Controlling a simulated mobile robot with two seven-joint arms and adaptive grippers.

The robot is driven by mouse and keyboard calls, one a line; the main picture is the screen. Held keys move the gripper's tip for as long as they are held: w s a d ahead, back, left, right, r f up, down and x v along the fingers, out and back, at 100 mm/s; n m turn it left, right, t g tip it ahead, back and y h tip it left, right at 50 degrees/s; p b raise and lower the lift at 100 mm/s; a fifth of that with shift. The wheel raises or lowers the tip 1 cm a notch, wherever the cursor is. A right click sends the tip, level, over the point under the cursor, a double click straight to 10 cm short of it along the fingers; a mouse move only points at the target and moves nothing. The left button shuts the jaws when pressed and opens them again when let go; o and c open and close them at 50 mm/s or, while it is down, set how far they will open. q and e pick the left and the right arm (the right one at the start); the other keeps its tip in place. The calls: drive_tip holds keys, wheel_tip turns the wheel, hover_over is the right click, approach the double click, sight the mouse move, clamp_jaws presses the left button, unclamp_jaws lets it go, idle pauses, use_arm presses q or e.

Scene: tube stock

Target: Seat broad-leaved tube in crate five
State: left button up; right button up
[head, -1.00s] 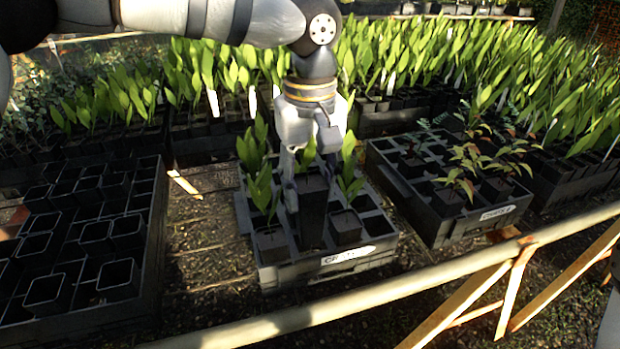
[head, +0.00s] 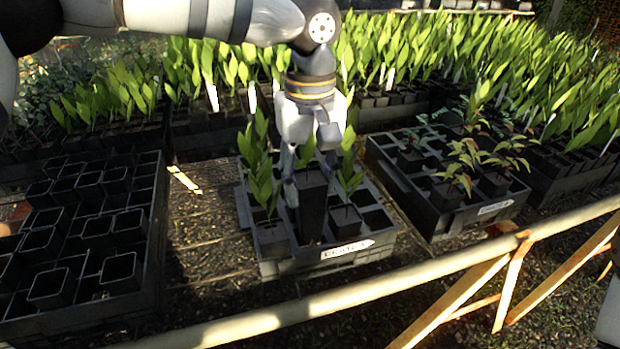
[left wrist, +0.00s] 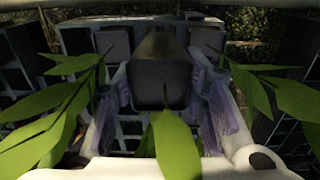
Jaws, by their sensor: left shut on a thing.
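My left gripper (head: 311,182) is shut on a tall black tube (head: 312,212) with a broad green leaf (head: 306,152). The tube is upright at the front middle of a black crate (head: 268,268), its rim above the neighbouring tubes. Its foot is hidden behind the crate's front wall, so I cannot tell whether it touches the bottom. The crate's white label (head: 347,250) is too blurred to read its number. In the left wrist view the held tube (left wrist: 162,75) is between the fingers, with the leaf (left wrist: 175,145) in front. My right gripper is out of view.
A crate of empty black pots (head: 120,270) is at left, and another crate (head: 425,215) with reddish seedlings at right. A pale rail (head: 400,279) crosses in front.

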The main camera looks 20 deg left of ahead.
sight(310, 226)
use_arm(q)
drive_tip(key=shift+f, duration=0.1)
drive_tip(key=shift+f+b, duration=0.5)
drive_tip(key=shift+f, duration=4.05)
drive_tip(key=shift+f, duration=0.15)
drive_tip(key=o, duration=1.4)
drive_tip(key=shift+f, duration=0.1)
drive_tip(key=shift+c, duration=0.2)
wheel_tip(310, 226, up, 12)
drive_tip(key=shift+r, duration=0.15)
